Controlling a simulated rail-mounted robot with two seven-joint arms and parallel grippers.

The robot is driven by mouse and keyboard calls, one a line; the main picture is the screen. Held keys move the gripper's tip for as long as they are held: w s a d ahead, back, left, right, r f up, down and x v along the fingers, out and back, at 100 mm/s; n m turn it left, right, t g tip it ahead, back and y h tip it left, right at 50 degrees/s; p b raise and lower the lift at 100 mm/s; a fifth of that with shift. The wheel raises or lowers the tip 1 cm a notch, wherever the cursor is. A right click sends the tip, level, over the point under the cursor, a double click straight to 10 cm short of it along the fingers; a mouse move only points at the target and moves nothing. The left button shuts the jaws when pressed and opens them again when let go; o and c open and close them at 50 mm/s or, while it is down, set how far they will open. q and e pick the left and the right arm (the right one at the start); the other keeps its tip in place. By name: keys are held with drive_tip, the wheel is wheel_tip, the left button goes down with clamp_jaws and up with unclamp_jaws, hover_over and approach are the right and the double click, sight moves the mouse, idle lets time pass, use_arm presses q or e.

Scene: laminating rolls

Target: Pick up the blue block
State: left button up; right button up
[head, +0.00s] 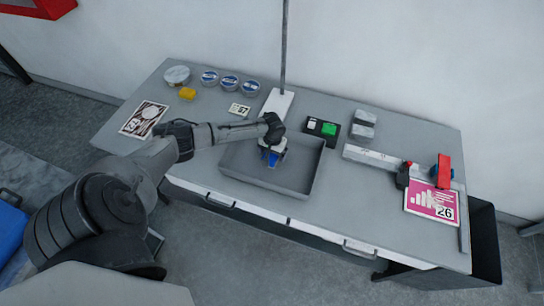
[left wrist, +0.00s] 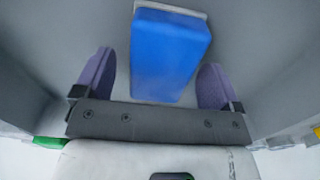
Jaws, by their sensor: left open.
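The blue block (head: 272,162) lies in the grey tray (head: 312,176) on the table, partly covered by my gripper in the head view. In the left wrist view the blue block (left wrist: 170,52) shows large, between and beyond the two purple fingers. My left gripper (head: 270,152) reaches down into the tray over the block. Its fingers (left wrist: 157,80) are apart, with a gap visible on either side of the block. My right gripper is not in view.
The tray walls surround the gripper closely. A black box with a green item (head: 329,129) and a stand with an upright pole (head: 283,70) are behind the tray. Grey blocks (head: 363,124), a paper trimmer (head: 385,160) and a pink sheet (head: 430,199) are on the right. Several round tins (head: 230,83) stand at the back left.

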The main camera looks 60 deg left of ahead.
use_arm(q)
drive_tip(key=shift+f, duration=0.5)
drive_tip(key=shift+c, duration=0.3)
drive_tip(key=c, duration=1)
drive_tip(key=shift+r, duration=0.15)
drive_tip(key=shift+r, duration=0.6)
wheel_tip(320, 180, up, 3)
drive_tip(key=shift+f+p, duration=0.1)
drive_tip(key=shift+p, duration=0.35)
drive_tip(key=w+d+r, duration=0.2)
drive_tip(key=d, duration=0.1)
drive_tip(key=w+d+r, duration=0.2)
drive_tip(key=w+d, duration=0.1)
drive_tip(key=w+d+r, duration=0.2)
drive_tip(key=d, duration=0.1)
drive_tip(key=shift+w+r, duration=0.2)
drive_tip(key=shift+r, duration=0.2)
